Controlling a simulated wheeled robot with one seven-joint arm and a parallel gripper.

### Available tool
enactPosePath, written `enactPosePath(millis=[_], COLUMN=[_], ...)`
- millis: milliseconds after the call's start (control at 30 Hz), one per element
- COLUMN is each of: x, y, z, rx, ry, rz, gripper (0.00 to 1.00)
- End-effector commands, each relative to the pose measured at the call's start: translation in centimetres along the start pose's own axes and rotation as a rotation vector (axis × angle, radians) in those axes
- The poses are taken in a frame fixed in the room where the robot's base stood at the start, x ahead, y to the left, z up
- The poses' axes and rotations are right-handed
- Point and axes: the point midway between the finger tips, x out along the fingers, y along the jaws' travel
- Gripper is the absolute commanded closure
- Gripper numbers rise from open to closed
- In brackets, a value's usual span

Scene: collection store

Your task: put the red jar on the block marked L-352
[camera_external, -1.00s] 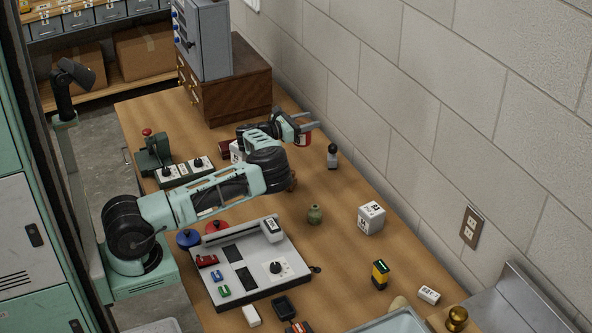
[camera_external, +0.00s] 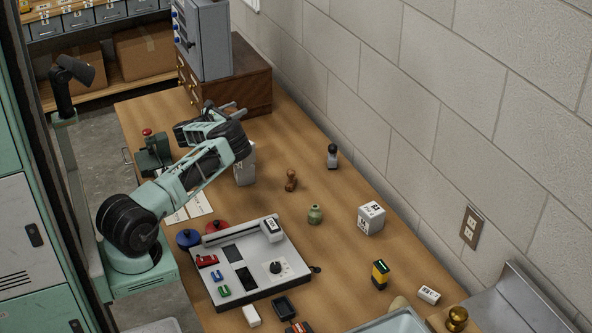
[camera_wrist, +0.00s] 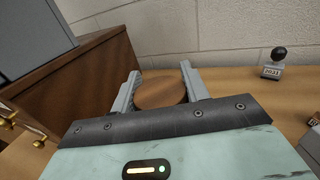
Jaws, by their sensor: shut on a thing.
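My gripper (camera_external: 235,107) is over the back part of the table, in front of the brown drawer cabinet. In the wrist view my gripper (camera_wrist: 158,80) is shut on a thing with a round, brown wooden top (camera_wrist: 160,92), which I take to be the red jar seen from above. Its red body is hidden in both current views. A white block (camera_external: 245,165) stands below my forearm, partly covered by it. Another white block (camera_external: 371,218) with dark print stands farther right. The print on both is too small to read, so I cannot tell which is L-352.
The brown cabinet (camera_external: 238,82) is close behind my gripper. A stamp (camera_external: 332,157) marked 2033 in the wrist view (camera_wrist: 272,66), a brown figurine (camera_external: 291,180) and a green vase (camera_external: 315,214) stand to the right. A grey panel (camera_external: 262,285) lies in front. Table between them is bare.

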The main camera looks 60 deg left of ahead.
Motion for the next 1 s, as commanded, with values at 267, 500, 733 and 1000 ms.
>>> enactPosePath(millis=[267,500,733,1000], x=[0.0,0.1,0.1,0.1], y=[0.0,0.0,0.0,-0.1], z=[-2.5,-5.0,-5.2,-5.4], rx=[0.0,0.0,0.001,0.0], ry=[0.0,-0.002,-0.002,-0.001], rz=[-0.001,-0.001,-0.001,-0.001], gripper=[0.81,0.81,0.81,0.33])
